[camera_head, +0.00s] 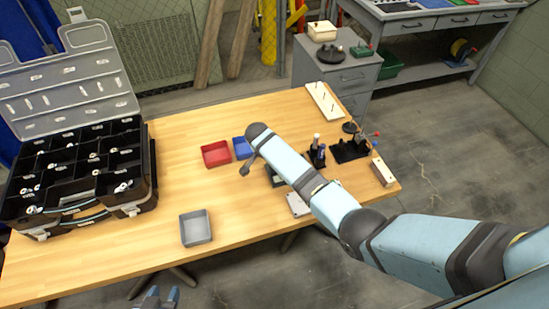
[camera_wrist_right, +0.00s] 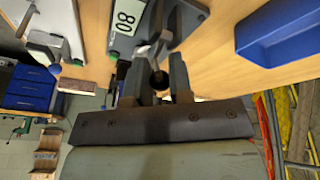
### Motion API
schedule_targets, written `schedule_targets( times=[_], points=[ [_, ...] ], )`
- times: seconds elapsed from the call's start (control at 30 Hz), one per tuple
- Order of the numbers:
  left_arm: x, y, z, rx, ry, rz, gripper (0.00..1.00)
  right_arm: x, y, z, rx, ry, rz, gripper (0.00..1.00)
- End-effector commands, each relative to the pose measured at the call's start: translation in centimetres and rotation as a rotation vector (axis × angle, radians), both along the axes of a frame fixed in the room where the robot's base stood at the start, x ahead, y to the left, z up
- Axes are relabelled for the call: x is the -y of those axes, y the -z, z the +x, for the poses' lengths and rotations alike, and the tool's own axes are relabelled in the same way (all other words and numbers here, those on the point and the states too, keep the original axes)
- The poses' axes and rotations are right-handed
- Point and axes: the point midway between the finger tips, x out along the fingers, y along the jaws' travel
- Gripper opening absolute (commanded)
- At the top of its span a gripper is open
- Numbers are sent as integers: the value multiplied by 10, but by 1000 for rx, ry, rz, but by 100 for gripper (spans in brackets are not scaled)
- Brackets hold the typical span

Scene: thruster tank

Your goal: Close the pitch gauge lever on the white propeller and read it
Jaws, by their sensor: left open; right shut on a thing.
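The fingers hide most of that part. A small pale metallic piece lies just beyond the fingertips; I cannot tell whether it is the white propeller. My left gripper (camera_head: 157,299) is open and empty at the bottom edge, in front of the table.
A black compartment case (camera_head: 150,190) with its lid up fills the table's left. A red bin (camera_head: 216,154), a blue bin (camera_head: 240,148) and a grey tray (camera_head: 196,228) stand nearby. Dark tool stands (camera_head: 350,151) and a white pegged board (camera_head: 323,101) are at the right.

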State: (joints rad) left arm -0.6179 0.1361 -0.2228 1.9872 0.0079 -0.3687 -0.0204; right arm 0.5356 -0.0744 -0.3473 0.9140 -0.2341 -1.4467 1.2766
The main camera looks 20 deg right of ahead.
Motion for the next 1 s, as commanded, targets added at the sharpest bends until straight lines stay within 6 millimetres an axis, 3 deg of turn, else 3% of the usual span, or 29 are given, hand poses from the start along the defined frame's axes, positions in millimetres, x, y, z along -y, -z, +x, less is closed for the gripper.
schedule_targets(
  times=[0.03, 0.07, 0.17, 0.57, 1.0],
  points=[
    [1, 0, 0, -1, 0, -1, 43, 0, 0, 0, 0, 0, 0, 0],
    [1, 0, -1, -1, 1, -2, 43, 0, 0, 0, 0, 0, 0, 23],
    [2, 0, -1, -3, 2, -2, 43, 0, 0, 0, 1, 0, 1, 45],
    [3, -1, -1, -1, 3, -4, 43, -3, -8, 0, 3, 0, 2, 45],
    [3, 2, -1, 0, 3, -5, 43, -33, -94, -11, 4, -1, 4, 45]
  ],
)
